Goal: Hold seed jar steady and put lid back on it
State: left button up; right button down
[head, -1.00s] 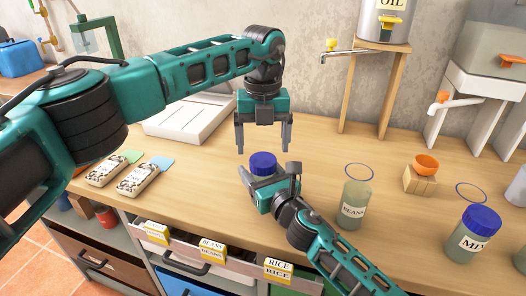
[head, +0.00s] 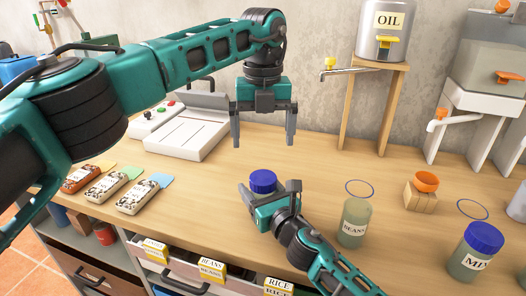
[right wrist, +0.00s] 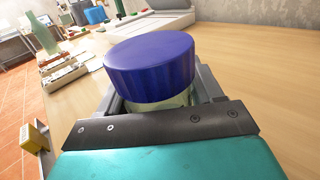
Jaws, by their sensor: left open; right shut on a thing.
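The seed jar stands on the wooden bench in my right gripper (head: 271,190), which is shut on its body. Its blue lid (head: 263,180) sits on top of the jar and looks level. In the right wrist view the ribbed lid (right wrist: 150,66) covers the mouth, with a strip of clear glass jar (right wrist: 178,103) showing beneath it between the fingers. How tightly it sits cannot be told. My left gripper (head: 263,142) is open and empty, pointing down above the lid with a clear gap. The lower jar is hidden by my right gripper.
To the right stand a beans jar (head: 355,222), another blue-lidded jar (head: 475,252) and an orange cup on a wooden block (head: 421,196). Seed packets (head: 137,195) lie left. A white device (head: 188,135) and an oil tank on a stand (head: 384,30) are behind. An open drawer is in front.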

pick_arm(q)
notch_tip(320, 180, up, 6)
jog(key=shift+r, duration=0.15)
pick_arm(e)
jog(key=shift+c, duration=0.5)
grip_release()
pick_arm(q)
jog(key=shift+r+p, duration=0.4)
jog(key=shift+p, duration=0.05)
pick_arm(e)
jog(key=v, duration=1.3)
jog(key=shift+w, duration=0.1)
